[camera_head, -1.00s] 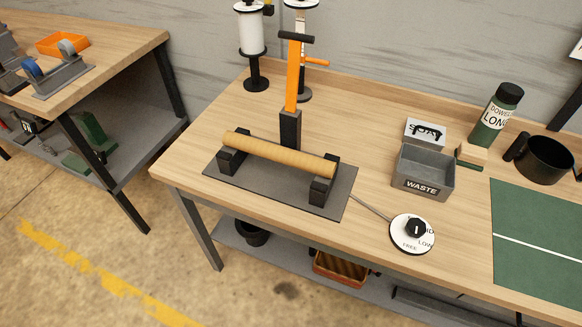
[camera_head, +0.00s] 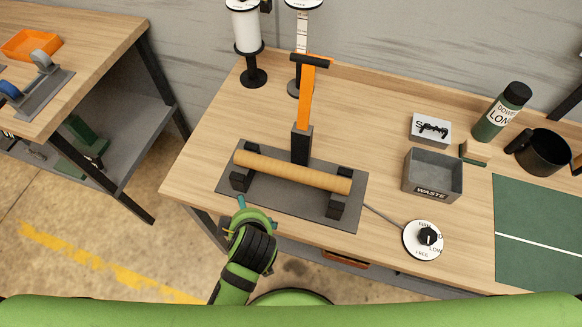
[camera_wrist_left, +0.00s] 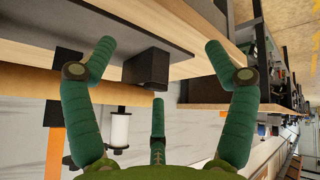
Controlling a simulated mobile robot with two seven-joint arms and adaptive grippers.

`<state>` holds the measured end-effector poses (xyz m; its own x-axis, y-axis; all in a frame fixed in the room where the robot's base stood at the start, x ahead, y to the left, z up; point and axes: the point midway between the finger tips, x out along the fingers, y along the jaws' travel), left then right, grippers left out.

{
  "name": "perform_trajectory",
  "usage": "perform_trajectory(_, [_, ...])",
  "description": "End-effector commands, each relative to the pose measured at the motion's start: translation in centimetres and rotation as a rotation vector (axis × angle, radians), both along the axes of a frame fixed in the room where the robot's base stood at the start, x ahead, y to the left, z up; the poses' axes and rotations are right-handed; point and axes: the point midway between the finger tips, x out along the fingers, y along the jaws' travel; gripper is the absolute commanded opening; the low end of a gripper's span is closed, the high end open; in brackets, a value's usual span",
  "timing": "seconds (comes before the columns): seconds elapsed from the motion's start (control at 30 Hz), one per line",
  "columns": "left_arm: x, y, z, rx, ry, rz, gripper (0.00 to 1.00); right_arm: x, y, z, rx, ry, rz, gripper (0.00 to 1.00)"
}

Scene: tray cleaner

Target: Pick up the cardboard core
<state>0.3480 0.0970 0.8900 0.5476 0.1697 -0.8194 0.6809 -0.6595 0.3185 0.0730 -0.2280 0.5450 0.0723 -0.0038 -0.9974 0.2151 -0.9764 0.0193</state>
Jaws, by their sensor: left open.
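The cardboard core (camera_head: 290,172) is a tan tube lying across two black end supports (camera_head: 240,180) on a dark grey base plate (camera_head: 275,200). My left gripper (camera_head: 256,212) is at the table's front edge, in front of the plate's left end and apart from the core. In the left wrist view the open fingers (camera_wrist_left: 158,58) have nothing between their tips. The core (camera_wrist_left: 30,78) shows there at the left, partly hidden behind a finger, with a black support block (camera_wrist_left: 147,68) beyond the fingers. My right gripper is not in view.
An orange lever (camera_head: 306,95) on a black post stands behind the core. A round dial (camera_head: 423,240) and grey waste bin (camera_head: 432,178) are to the right. White spools (camera_head: 246,30) stand at the back.

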Motion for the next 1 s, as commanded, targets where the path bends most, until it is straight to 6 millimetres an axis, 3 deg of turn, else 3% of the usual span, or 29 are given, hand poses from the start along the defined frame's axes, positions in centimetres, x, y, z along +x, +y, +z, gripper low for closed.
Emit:
perform_trajectory(0.2, [3.3, -6.3, 2.9, -0.197, -0.267, 0.238, 0.85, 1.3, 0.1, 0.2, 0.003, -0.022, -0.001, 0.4])
perform_trajectory(0.4, [4.7, -10.4, 5.2, -0.363, -0.436, 0.336, 0.85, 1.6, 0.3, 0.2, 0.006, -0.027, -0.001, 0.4])
perform_trajectory(0.57, [5.6, -11.3, 5.5, -0.413, -0.478, 0.356, 0.85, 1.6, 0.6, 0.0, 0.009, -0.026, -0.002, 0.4])
perform_trajectory(1.0, [10.1, -10.9, 2.1, -0.413, -0.478, 0.358, 0.85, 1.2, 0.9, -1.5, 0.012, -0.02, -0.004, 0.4])
